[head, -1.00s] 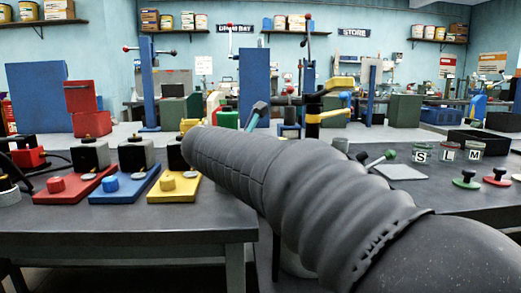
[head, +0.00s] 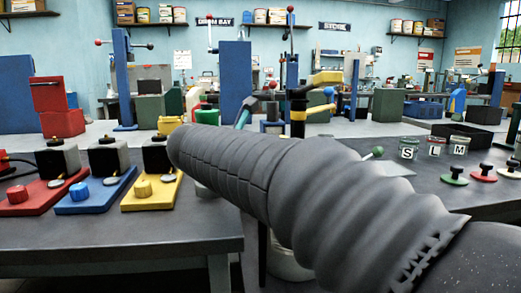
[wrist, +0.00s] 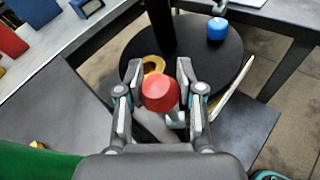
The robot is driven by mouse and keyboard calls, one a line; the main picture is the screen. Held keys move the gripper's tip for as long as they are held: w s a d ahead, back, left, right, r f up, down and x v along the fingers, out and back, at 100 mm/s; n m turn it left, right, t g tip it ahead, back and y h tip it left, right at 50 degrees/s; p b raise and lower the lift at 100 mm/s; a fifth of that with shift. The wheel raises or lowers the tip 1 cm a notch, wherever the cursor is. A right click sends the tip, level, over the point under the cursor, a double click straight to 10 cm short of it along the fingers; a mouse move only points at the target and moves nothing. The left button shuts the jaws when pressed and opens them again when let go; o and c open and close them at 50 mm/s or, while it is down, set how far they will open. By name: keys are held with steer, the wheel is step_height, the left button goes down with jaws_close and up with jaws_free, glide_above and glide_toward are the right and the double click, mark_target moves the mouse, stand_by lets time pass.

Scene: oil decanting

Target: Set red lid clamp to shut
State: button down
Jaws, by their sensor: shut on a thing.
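In the wrist view a red round-topped knob (wrist: 160,93) sits between the two fingers of my gripper (wrist: 160,78), which is shut on it. Whether this knob belongs to the red lid clamp I cannot tell for sure. A yellow ring-like part (wrist: 153,67) lies just beyond the knob. Behind it is a black round plate (wrist: 215,65) with a dark post (wrist: 161,25) and a blue knob (wrist: 217,29).
In the head view a dark post with a yellow handle (head: 326,77) stands behind my arm. Red (head: 40,194), blue (head: 95,193) and yellow (head: 150,192) bases with knobs stand on the left bench. Jars (head: 409,148) and dark-knobbed lids (head: 483,173) stand on the right bench.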

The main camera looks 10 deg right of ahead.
steer(key=shift+f, duration=0.35)
steer(key=c, duration=0.7)
jaws_free()
steer(key=shift+d, duration=0.1)
steer(key=shift+r, duration=0.2)
steer(key=shift+s+a, duration=0.15)
steer(key=shift+a, duration=0.15)
steer(key=v, duration=1.1)
steer(key=shift+s+a+r, duration=0.1)
steer(key=shift+s, duration=0.1)
